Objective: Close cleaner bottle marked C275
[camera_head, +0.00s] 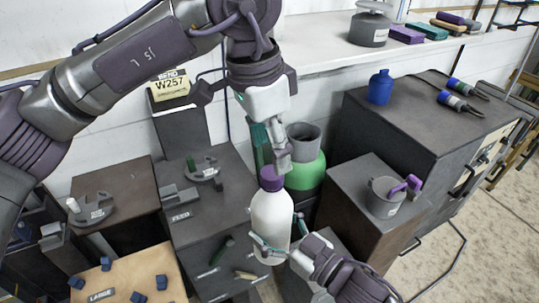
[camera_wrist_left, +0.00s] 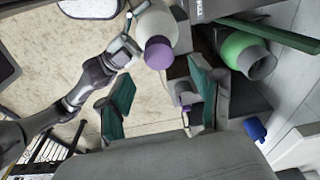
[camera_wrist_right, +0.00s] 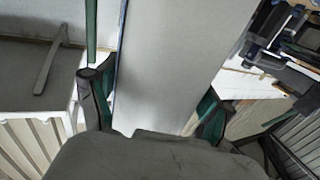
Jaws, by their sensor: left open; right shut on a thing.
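A white bottle (camera_head: 271,222) with a purple cap (camera_head: 271,178) on top stands upright in the head view. No C275 mark is readable on it. My right gripper (camera_head: 281,246) is shut on the lower part of its body. The bottle's pale side fills the middle of the right wrist view (camera_wrist_right: 180,60). My left gripper (camera_head: 271,148) is open, just above the cap and pointing down. In the left wrist view the cap (camera_wrist_left: 158,53) lies off to the upper side of the open fingers (camera_wrist_left: 162,100). I cannot tell how tightly the cap sits.
A green container with a grey top (camera_head: 306,172) stands close behind the bottle. A grey pot (camera_head: 384,198) sits on a dark box to the right, and a blue bottle (camera_head: 380,88) on a dark cabinet. A FEED stand (camera_head: 205,215) and a wooden LARGE board (camera_head: 130,280) are left.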

